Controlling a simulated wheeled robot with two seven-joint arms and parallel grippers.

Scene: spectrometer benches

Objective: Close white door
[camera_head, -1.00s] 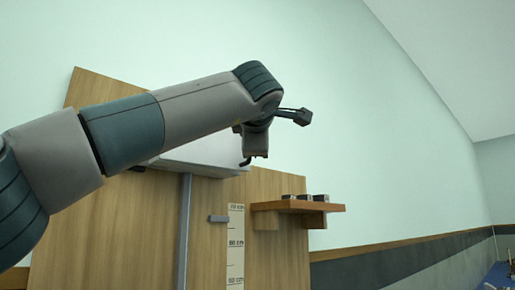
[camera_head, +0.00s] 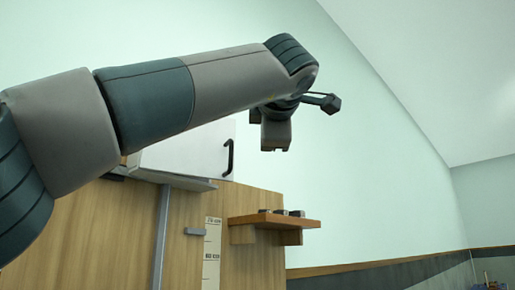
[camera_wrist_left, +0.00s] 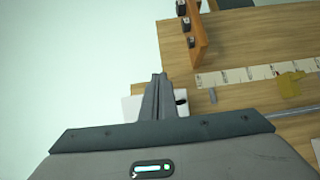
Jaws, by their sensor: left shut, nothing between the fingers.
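The white door (camera_head: 190,155) is a white panel high on the wooden board, partly hidden behind my left arm in the head view. Its black handle (camera_head: 229,157) is at its right edge. I cannot tell how far the door stands open. My left gripper (camera_head: 276,149) points down, shut and empty, to the right of the handle and apart from it in the picture. In the left wrist view, the shut fingers (camera_wrist_left: 158,78) overlap a white surface (camera_wrist_left: 183,111), with the dark handle (camera_wrist_left: 181,100) just right of them. My right gripper is out of view.
A wooden shelf (camera_head: 272,220) with several small dark items sticks out at the right of the board (camera_head: 120,245). A ruler strip (camera_head: 212,255) and a grey vertical rail (camera_head: 161,240) are below the door. The space right of the gripper is free.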

